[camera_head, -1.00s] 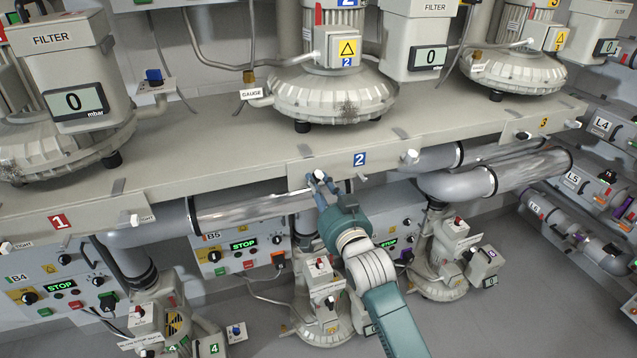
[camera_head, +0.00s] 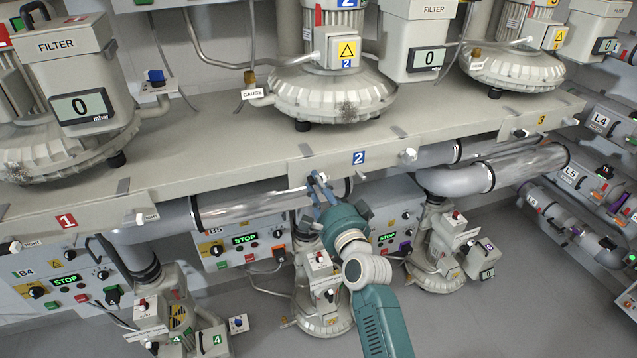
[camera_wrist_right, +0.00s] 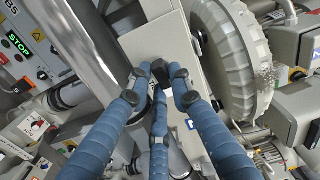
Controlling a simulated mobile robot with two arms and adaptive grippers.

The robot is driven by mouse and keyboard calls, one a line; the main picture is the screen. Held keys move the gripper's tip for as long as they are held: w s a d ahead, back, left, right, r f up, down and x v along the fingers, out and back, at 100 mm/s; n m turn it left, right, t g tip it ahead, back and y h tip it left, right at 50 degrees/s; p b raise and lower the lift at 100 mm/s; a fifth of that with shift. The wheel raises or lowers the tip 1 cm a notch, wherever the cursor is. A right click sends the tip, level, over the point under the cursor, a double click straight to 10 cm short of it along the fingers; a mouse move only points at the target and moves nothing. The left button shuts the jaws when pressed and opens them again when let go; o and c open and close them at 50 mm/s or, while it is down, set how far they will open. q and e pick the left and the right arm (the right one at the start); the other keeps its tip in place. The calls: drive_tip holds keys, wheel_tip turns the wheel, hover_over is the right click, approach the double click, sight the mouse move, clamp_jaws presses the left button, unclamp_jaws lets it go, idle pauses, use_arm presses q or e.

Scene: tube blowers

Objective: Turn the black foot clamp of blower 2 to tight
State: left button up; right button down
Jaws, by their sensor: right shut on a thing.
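Blower 2 (camera_head: 330,95) stands on the long grey shelf, marked by a blue "2" plate (camera_head: 359,158) on its front edge. My right gripper (camera_head: 318,183) is at that edge, left of the plate, its arm coming up from below. In the right wrist view, the blue fingers of my right gripper (camera_wrist_right: 158,78) are closed around the small black foot clamp (camera_wrist_right: 159,69) at the panel. The fingers hide much of the clamp, and its turn angle cannot be read. My left gripper is not in view.
A pale knob (camera_head: 408,155) sticks out of the shelf edge right of the plate. A shiny pipe (camera_head: 250,200) runs under the shelf beside my gripper. Control box B5 (camera_head: 240,240) and a small pump (camera_head: 320,290) stand below.

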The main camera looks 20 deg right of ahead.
drive_tip(key=shift+m, duration=0.6)
drive_tip(key=c, duration=1.5)
unclamp_jaws()
drive_tip(key=shift+c, duration=0.2)
drive_tip(key=s, duration=1.2)
drive_tip(key=shift+d, duration=0.2)
